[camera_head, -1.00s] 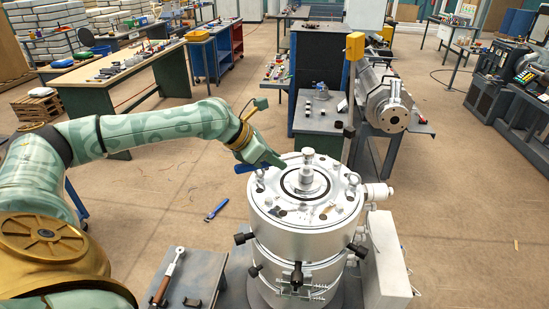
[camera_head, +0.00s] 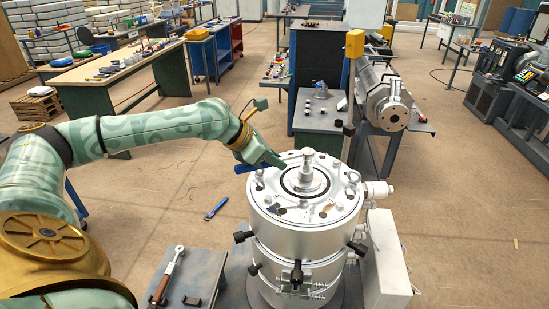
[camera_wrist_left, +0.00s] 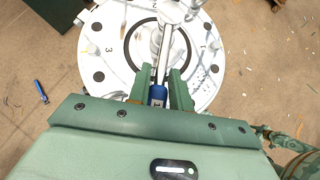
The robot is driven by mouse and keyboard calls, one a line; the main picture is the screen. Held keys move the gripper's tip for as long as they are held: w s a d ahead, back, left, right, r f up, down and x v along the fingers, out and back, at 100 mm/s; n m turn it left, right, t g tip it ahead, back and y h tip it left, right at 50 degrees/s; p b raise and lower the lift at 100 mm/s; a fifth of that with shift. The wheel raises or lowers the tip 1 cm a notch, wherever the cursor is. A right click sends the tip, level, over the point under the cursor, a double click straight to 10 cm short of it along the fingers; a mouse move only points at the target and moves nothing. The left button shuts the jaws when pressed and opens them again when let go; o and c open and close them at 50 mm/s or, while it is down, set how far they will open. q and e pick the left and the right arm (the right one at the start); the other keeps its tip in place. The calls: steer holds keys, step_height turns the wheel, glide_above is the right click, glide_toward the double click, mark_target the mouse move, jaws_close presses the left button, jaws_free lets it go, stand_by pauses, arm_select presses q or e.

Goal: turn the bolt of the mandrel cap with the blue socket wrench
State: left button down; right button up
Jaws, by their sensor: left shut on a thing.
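The mandrel cap (camera_head: 307,172) stands upright at the middle of the round silver extruder head (camera_head: 300,222), with its bolt (camera_head: 307,154) on top. My left gripper (camera_head: 277,163) is over the left part of the head's top face, beside the cap. It is shut on the blue socket wrench; the blue handle (camera_head: 245,169) shows left of the fingers. In the left wrist view, the blue handle (camera_wrist_left: 158,94) lies between the fingers, and a silver shaft (camera_wrist_left: 163,55) runs towards the cap. I cannot tell whether the socket sits on the bolt. My right gripper is out of view.
A small grey table (camera_head: 205,262) at the front left holds a ratchet wrench (camera_head: 168,273) and a dark block. A blue tool (camera_head: 216,208) lies on the floor. A white box (camera_head: 385,262) stands close right of the head. Dark bolts stick out around its side.

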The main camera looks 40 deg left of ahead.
arm_select(q)
steer(key=shift+f+b, duration=0.75)
steer(key=shift+f, duration=0.1)
